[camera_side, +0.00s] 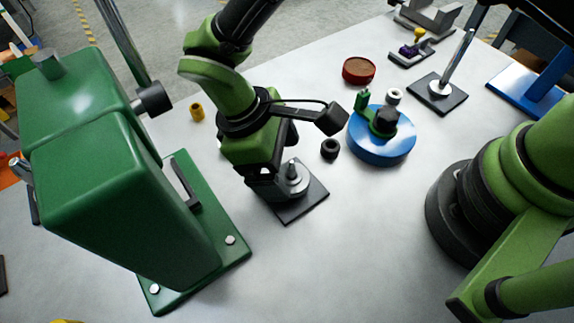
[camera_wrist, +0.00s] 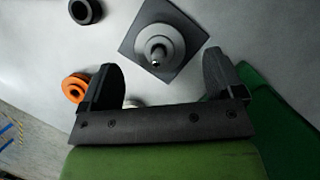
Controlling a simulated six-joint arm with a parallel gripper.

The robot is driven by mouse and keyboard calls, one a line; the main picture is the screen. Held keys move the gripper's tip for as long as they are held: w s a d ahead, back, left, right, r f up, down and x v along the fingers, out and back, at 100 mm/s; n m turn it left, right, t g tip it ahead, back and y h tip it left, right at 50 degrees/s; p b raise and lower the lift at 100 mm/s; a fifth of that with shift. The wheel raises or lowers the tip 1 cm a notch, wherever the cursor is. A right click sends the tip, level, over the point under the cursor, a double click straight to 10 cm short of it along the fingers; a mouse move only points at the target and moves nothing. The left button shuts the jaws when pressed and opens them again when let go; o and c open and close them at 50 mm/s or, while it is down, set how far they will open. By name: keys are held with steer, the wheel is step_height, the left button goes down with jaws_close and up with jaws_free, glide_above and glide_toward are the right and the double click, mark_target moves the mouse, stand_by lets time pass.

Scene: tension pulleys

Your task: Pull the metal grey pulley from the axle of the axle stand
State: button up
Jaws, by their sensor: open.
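The metal grey pulley (camera_side: 294,178) sits on the axle of the axle stand, whose dark square base (camera_side: 300,205) lies on the table. In the wrist view the pulley (camera_wrist: 160,53) is a light grey disc with the axle tip (camera_wrist: 157,55) at its centre, over the dark base plate (camera_wrist: 137,38). My gripper (camera_side: 275,185) is beside the pulley in the side view, and its finger partly hides the stand. In the wrist view my gripper (camera_wrist: 165,75) has its two dark fingers wide apart, one on each side of the pulley's near edge, with nothing between them gripped.
A green machine (camera_side: 130,180) stands close on the left. A small black ring (camera_side: 330,148) and a blue round base (camera_side: 382,145) are to the right. A red round dish (camera_side: 358,70) is behind. An orange pulley (camera_wrist: 75,87) shows in the wrist view. The table front is clear.

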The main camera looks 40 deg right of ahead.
mark_target(287, 172)
steer(key=shift+x, duration=1.75)
steer(key=c, duration=1)
steer(key=shift+c, duration=0.2)
steer(key=shift+r, duration=1.9)
steer(key=shift+r, duration=1.6)
steer(key=shift+r, duration=0.1)
steer(key=shift+r, duration=0.4)
